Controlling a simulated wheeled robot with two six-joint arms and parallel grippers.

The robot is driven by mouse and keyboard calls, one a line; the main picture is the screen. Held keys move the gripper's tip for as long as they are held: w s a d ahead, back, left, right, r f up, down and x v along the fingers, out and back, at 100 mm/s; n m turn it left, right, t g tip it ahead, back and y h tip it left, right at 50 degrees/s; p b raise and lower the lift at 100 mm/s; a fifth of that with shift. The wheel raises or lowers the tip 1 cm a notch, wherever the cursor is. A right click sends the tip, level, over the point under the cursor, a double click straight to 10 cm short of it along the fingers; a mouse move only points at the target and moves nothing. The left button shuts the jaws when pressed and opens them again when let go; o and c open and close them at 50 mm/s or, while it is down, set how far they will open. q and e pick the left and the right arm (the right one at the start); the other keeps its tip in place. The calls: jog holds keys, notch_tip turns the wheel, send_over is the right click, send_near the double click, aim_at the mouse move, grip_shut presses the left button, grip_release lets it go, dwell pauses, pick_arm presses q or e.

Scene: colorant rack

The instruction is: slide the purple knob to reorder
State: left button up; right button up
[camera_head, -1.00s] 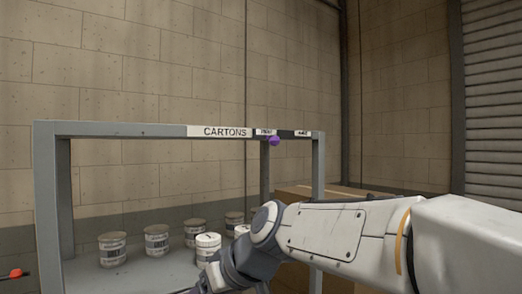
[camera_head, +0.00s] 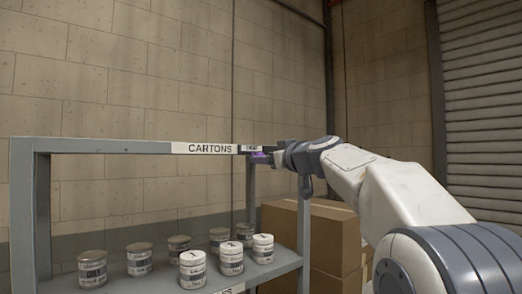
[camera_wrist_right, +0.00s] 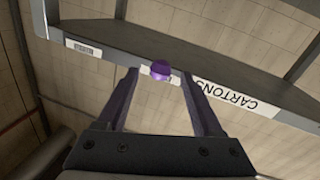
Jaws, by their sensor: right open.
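The purple knob (camera_head: 259,155) sits on the top rail of the grey rack (camera_head: 100,146), just right of the CARTONS label (camera_head: 205,149). In the head view it is partly hidden by my right gripper (camera_head: 270,151), which has come to the rail from the right. In the right wrist view the round purple knob (camera_wrist_right: 161,68) shows between the two dark fingertips of my open right gripper (camera_wrist_right: 160,76), with a gap to each side. I cannot tell how deep it lies between them. My left gripper is not in view.
Several paint cans (camera_head: 192,268) stand on the rack's lower shelf. Cardboard boxes (camera_head: 335,240) are stacked behind its right post. A small white label (camera_head: 251,148) is on the rail near the knob; another (camera_wrist_right: 83,48) shows in the wrist view. The rack's middle is open.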

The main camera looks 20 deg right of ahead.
jog(key=shift+w+a+p, duration=0.15)
jog(key=shift+w+p, duration=0.1)
jog(key=shift+w, duration=0.45)
jog(key=shift+w+a+p, duration=0.1)
jog(key=shift+w+p, duration=0.1)
jog(key=shift+w, duration=0.5)
grip_shut()
dwell(0.4)
